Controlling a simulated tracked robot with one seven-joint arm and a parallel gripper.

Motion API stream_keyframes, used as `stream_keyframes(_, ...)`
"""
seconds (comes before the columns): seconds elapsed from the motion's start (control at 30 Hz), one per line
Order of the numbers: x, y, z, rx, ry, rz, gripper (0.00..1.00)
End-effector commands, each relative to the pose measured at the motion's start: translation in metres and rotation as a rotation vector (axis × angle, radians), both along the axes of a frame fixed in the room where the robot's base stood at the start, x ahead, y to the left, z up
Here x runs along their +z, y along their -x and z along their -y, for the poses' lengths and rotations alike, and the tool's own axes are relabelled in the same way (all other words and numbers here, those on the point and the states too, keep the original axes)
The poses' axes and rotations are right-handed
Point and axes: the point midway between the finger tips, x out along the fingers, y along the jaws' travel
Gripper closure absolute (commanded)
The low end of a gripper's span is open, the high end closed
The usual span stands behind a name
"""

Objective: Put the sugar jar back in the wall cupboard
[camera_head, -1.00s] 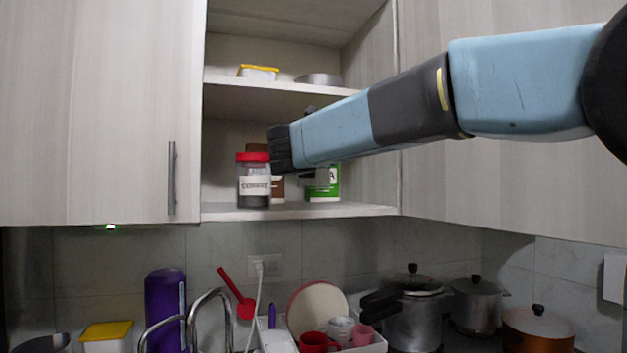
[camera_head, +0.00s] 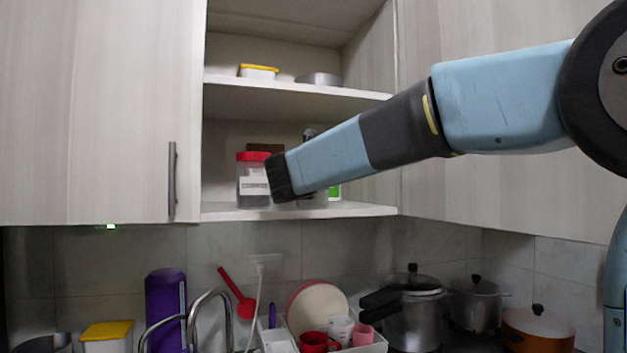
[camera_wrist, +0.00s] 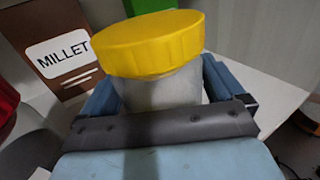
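In the wrist view a jar with a yellow lid and a pale body (camera_wrist: 163,92), which I take for the sugar jar, stands between the fingers of my gripper (camera_wrist: 160,84). A finger lies close against each side, and the gripper looks shut on it. No label shows on the jar. In the head view my arm hides the jar. The arm's end is at the lower cupboard shelf (camera_head: 228,214), just right of a red-lidded jar (camera_head: 253,187). I cannot tell whether the sugar jar touches the shelf.
A brown MILLET box (camera_wrist: 57,50) stands behind the jar to the left. A green box (camera_head: 335,192) shows partly behind my arm. The upper shelf (camera_head: 290,90) holds a yellow-lidded tub (camera_head: 258,72) and a grey dish (camera_head: 318,79). A closed door (camera_head: 100,110) is at left.

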Motion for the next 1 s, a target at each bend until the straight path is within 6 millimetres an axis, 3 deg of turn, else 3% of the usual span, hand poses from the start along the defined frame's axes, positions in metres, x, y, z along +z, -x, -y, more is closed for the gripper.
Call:
stream_keyframes(0.37,0.002,0.003,0.0,0.0,0.0,0.0,0.0)
stream_keyframes(1.0,0.003,0.104,-0.022,-0.001,0.0,0.001,0.0)
